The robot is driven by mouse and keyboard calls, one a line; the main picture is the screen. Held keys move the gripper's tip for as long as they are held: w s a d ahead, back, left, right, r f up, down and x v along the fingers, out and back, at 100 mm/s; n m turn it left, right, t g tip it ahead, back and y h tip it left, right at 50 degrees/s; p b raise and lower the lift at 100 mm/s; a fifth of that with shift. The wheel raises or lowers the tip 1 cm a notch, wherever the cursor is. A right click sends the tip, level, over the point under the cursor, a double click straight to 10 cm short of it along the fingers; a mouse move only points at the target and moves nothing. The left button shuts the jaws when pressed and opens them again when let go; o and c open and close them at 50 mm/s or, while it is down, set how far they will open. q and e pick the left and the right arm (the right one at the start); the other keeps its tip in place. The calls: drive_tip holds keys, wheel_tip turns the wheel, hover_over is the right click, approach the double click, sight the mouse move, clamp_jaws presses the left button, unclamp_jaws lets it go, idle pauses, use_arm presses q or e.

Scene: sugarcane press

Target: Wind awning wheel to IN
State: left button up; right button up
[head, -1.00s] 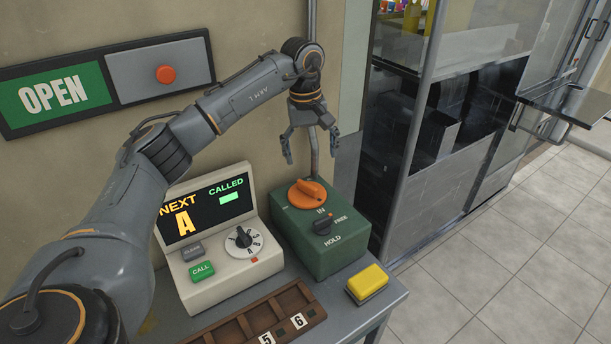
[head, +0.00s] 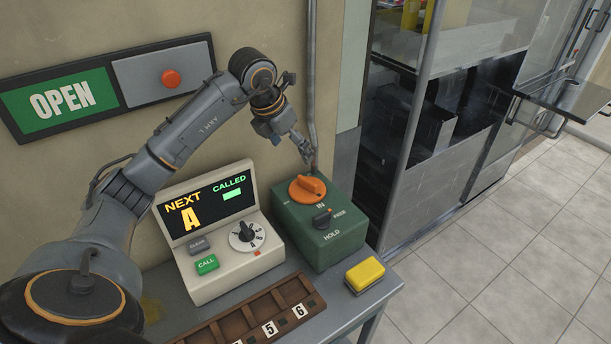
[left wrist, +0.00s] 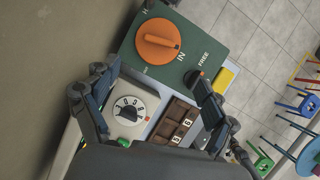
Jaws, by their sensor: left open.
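The orange awning wheel (head: 307,188) sits on top of the green box (head: 315,231), with the word IN printed beside it. It also shows in the left wrist view (left wrist: 158,41), with its raised grip bar pointing towards IN. A small dark FREE/HOLD lever (head: 322,217) is on the same box. My left gripper (head: 306,152) is above and just behind the wheel, tilted down and apart from it. In the left wrist view its two fingers (left wrist: 155,82) are spread, with nothing between them. My right gripper is not in view.
A cream call console (head: 222,235) with a dial stands left of the green box. A yellow block (head: 365,275) and a brown compartment tray (head: 250,318) are in front. A vertical pipe (head: 312,90) runs up the wall behind the box. An OPEN sign (head: 60,102) hangs at left.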

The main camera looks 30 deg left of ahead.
sight(307, 180)
use_arm(q)
drive_tip(key=p+x, duration=0.2)
drive_tip(key=x, duration=1.1)
drive_tip(key=shift+w+f+p, duration=0.15)
drive_tip(key=shift+f+p, duration=0.25)
drive_tip(key=shift+c, duration=0.4)
